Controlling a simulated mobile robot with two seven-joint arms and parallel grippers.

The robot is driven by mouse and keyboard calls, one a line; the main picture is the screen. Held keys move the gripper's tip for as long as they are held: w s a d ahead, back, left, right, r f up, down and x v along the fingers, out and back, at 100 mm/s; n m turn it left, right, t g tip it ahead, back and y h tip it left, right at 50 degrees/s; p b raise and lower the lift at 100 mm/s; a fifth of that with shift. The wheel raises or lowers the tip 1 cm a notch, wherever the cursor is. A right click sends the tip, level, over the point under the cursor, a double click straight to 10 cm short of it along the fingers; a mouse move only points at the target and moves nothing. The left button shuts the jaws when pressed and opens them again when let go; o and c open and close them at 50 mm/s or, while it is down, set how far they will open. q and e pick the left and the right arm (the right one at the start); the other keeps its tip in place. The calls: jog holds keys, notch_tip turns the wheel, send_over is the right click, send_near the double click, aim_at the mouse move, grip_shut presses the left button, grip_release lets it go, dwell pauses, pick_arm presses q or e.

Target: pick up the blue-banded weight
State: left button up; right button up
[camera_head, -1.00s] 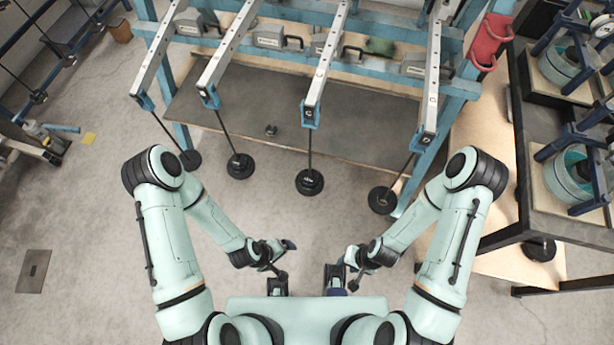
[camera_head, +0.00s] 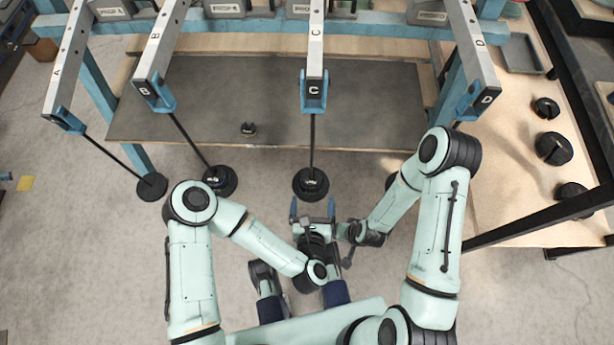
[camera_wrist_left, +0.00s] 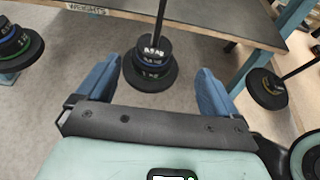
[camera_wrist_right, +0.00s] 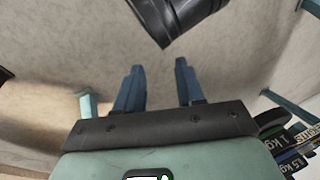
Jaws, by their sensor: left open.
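A stack of black weights (camera_head: 311,184) hangs on the rod under lever C. In the left wrist view, a blue-banded weight (camera_wrist_left: 152,61) sits in this stack, between a top plate and a wider bottom plate with green marks. My left gripper (camera_head: 313,208) is open and empty, just on the near side of the stack. In the left wrist view, its blue fingers (camera_wrist_left: 157,85) stand left and right of the stack, apart from it. My right gripper (camera_wrist_right: 160,68) is open and empty; in the head view its fingers cannot be made out clearly.
Other weight stacks hang under lever A (camera_head: 152,187) and lever B (camera_head: 220,180); lever D's is mostly hidden by my right arm. A dark shelf (camera_head: 250,100) lies behind. Loose black weights (camera_head: 554,148) sit on the wooden bench at right.

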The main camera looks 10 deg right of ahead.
aim_at(311, 178)
pick_arm(q)
jog(key=b+x, duration=0.1)
jog(key=x, duration=0.5)
jog(key=shift+w+f, duration=0.1)
jog(key=w+f+b, duration=0.2)
jog(key=w, duration=0.1)
jog(key=shift+w+d+f, duration=0.1)
jog(key=shift+w, duration=0.2)
jog(key=shift+w+d+f, duration=0.15)
jog(key=shift+w, duration=0.35)
jog(key=c, duration=1.2)
pick_arm(e)
notch_tip(311, 178, down, 6)
jog(key=s+d+g, duration=0.1)
jog(key=s, duration=0.2)
jog(key=shift+d+r, duration=0.2)
jog(key=shift+d, duration=0.15)
